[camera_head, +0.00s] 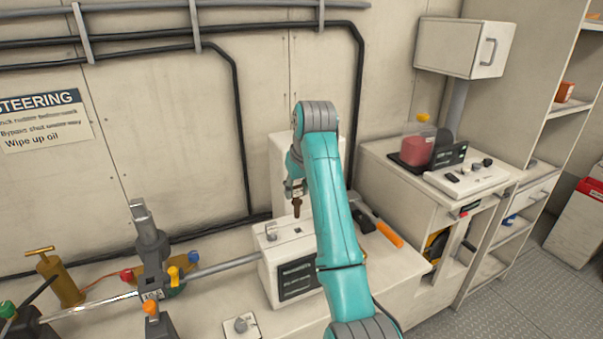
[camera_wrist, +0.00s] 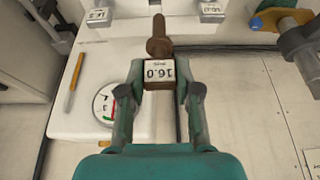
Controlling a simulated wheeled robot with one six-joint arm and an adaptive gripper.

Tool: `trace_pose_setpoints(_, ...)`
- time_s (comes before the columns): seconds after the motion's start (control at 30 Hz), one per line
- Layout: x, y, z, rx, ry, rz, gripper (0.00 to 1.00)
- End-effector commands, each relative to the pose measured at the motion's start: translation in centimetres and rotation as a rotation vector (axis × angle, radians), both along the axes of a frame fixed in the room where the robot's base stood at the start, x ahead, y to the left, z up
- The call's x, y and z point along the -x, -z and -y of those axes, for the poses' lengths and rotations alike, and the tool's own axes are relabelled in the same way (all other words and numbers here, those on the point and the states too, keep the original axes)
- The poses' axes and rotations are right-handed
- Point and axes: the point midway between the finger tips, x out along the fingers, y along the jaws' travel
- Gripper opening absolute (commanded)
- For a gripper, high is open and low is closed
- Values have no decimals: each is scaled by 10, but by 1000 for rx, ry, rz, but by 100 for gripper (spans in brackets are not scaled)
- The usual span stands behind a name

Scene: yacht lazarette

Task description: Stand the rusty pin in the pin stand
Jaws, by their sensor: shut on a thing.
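My gripper (camera_head: 295,188) is above the white box with a black front panel. It is shut on the rusty pin (camera_head: 297,208), which hangs down from it, apart from the box top. In the wrist view the brown pin (camera_wrist: 158,47) has a squarish head with a white label reading 16.0, held between both fingers (camera_wrist: 160,85). A small white block (camera_head: 241,325) with a dark top feature lies at the front of the bench. Two labelled blocks show at the wrist view's top edge. I cannot tell for sure which thing is the pin stand.
The white box (camera_head: 268,258) stands under my gripper. An orange-handled tool (camera_head: 389,233) lies right of my arm. A grey rod and fittings (camera_head: 150,250) and a brass pump (camera_head: 60,280) stand left. A round dial (camera_wrist: 103,105) shows in the wrist view.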

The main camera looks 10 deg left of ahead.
Motion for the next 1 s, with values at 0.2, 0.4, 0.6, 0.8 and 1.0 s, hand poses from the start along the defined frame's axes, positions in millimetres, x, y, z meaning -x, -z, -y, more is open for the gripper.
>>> trace_pose_setpoints(0.2, 0, -2, -1, -1, -2, 1, 0)
trace_pose_setpoints(0.4, 0, -2, -1, 0, -2, 1, 0)
trace_pose_setpoints(0.6, 1, -1, 0, 0, -1, 1, 0)
trace_pose_setpoints(0.8, 1, 8, 0, 0, -1, 1, 0)
trace_pose_setpoints(1.0, 1, 25, 0, 0, -1, 0, 0)
